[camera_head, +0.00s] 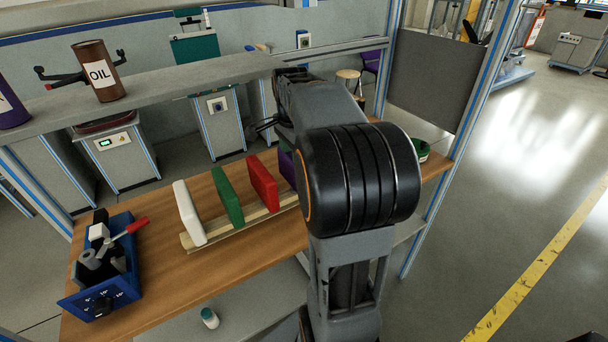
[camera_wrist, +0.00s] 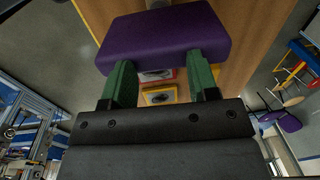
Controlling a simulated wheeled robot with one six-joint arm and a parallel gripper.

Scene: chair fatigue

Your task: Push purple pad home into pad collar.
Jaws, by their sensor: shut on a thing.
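The purple pad (camera_wrist: 165,40) fills the upper middle of the wrist view, a thick slab with rounded corners. My gripper (camera_wrist: 160,76) has its two green fingers set apart at the pad's near edge and is shut on the pad. A grey rounded part (camera_wrist: 153,75) shows beneath the pad between the fingers. In the head view a sliver of the purple pad (camera_head: 287,165) shows beside my arm, at the right end of the pad row. My arm hides the gripper there. I cannot make out the pad collar for certain in either view.
White (camera_head: 189,213), green (camera_head: 227,195) and red (camera_head: 262,183) pads stand upright in a wooden rack (camera_head: 222,232) on the wooden table (camera_head: 160,285). A blue tool box (camera_head: 103,295) stands at the left. A grey shelf (camera_head: 160,85) with an oil can (camera_head: 98,72) runs behind.

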